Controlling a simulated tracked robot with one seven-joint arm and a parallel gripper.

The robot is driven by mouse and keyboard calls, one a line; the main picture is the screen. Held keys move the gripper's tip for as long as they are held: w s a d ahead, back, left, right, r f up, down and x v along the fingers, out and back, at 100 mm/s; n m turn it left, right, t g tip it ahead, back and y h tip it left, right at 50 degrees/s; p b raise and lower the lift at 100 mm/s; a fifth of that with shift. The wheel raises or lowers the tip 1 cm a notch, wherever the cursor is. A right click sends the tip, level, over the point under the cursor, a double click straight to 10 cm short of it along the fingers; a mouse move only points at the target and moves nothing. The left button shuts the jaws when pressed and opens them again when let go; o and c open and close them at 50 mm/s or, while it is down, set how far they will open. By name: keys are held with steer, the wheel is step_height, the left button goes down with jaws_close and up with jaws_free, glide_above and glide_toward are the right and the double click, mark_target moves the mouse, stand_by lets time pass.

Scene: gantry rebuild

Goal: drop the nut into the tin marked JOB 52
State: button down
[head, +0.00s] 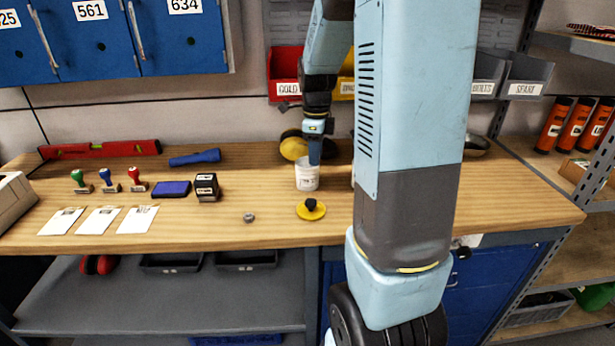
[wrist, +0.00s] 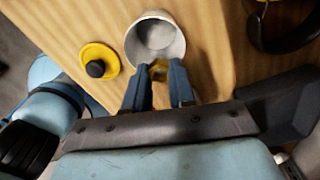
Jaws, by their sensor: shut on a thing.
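A white tin (head: 307,178) stands open on the wooden bench; its label is too small to read. In the wrist view I look into the tin (wrist: 146,52), and its visible floor looks empty. My gripper (head: 315,160) points down at the tin's rim in the head view. In the wrist view my gripper (wrist: 159,78) is shut on a small brass-coloured nut (wrist: 159,70). The nut shows at the near rim of the tin; I cannot tell its exact height. In the head view the held nut is hidden.
A yellow lid with a black knob (head: 311,210) lies in front of the tin. A small grey nut (head: 249,217) lies left of it. Stamps, an ink pad (head: 171,188) and white cards (head: 98,220) are further left. Yellow ear defenders (head: 293,147) lie behind the tin.

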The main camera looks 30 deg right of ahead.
steer(key=c, duration=0.9)
jaws_free()
steer(key=shift+o, duration=0.2)
step_height(320, 180, up, 14)
steer(key=shift+f, duration=0.15)
steer(key=s+a+n+t, duration=0.2)
steer(key=s+a+n, duration=0.4)
steer(key=s+n, duration=0.4)
steer(key=s+a+n+t, duration=0.3)
steer(key=s+a+n, duration=0.3)
steer(key=s+n, duration=0.4)
steer(key=n, duration=0.6)
steer(key=shift+s+a+r+t, duration=0.15)
steer(key=shift+s+r+t, duration=0.15)
steer(key=shift+r, duration=0.1)
